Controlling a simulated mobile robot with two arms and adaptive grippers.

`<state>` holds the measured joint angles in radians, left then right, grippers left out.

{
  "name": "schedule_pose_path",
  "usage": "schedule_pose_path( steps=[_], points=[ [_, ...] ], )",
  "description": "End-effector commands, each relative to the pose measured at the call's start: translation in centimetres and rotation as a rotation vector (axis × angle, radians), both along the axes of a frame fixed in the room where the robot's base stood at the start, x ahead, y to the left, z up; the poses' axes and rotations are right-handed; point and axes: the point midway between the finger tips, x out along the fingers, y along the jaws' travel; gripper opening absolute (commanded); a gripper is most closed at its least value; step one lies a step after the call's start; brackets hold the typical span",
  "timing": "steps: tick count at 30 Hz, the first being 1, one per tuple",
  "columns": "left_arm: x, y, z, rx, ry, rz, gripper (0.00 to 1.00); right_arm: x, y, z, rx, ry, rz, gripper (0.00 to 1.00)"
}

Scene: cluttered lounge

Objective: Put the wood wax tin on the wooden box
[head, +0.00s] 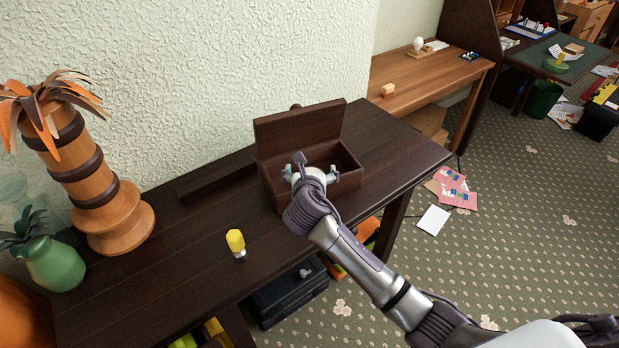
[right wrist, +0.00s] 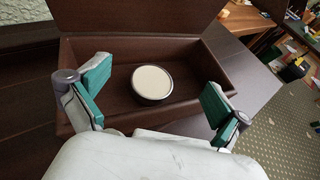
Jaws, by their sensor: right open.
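The dark brown wooden box (head: 273,186) stands on the dark table against the wall, its lid raised at the back; it also fills much of the right wrist view (right wrist: 220,68). A round tin with a pale top and dark side, which I take for the wood wax tin (right wrist: 152,82), is inside the open box in the right wrist view. My right gripper (head: 311,168) is over the box opening. Its green-padded fingers are open, one on each side of the tin, with visible gaps. In the head view I cannot clearly make out the tin behind the gripper. My left gripper is not in view.
On the dark table (head: 150,285) stand a wooden palm ornament (head: 88,175), a green vase (head: 52,264) and a small yellow-topped object (head: 236,242). The table's right end is clear. A lighter wooden desk (head: 430,70) stands beyond. Papers (head: 434,220) lie on the floor.

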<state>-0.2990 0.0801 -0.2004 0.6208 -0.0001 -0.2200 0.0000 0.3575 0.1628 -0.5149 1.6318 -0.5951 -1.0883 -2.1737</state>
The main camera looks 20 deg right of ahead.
Motion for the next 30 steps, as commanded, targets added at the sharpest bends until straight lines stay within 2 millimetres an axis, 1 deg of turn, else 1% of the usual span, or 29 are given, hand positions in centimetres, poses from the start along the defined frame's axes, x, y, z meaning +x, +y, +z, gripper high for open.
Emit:
schedule_pose_path(
  steps=[1,6,9,12,16,30],
  points=[
    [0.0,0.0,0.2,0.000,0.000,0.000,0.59,-1.1,0.4,0.5,0.001,0.000,0.003,1.00],
    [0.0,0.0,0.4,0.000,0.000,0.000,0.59,-4.0,1.4,1.8,0.002,0.000,0.002,1.00],
    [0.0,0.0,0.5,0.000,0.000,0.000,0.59,-5.1,1.7,2.2,0.000,0.000,0.001,1.00],
    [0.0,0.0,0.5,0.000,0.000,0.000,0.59,-5.8,1.9,2.5,0.000,0.000,0.000,1.00],
    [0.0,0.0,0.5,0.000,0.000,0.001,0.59,-6.1,2.1,2.7,0.001,0.000,0.000,1.00],
    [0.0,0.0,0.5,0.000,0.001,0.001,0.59,-6.1,2.0,2.7,0.001,0.000,0.000,1.00]
  ],
)
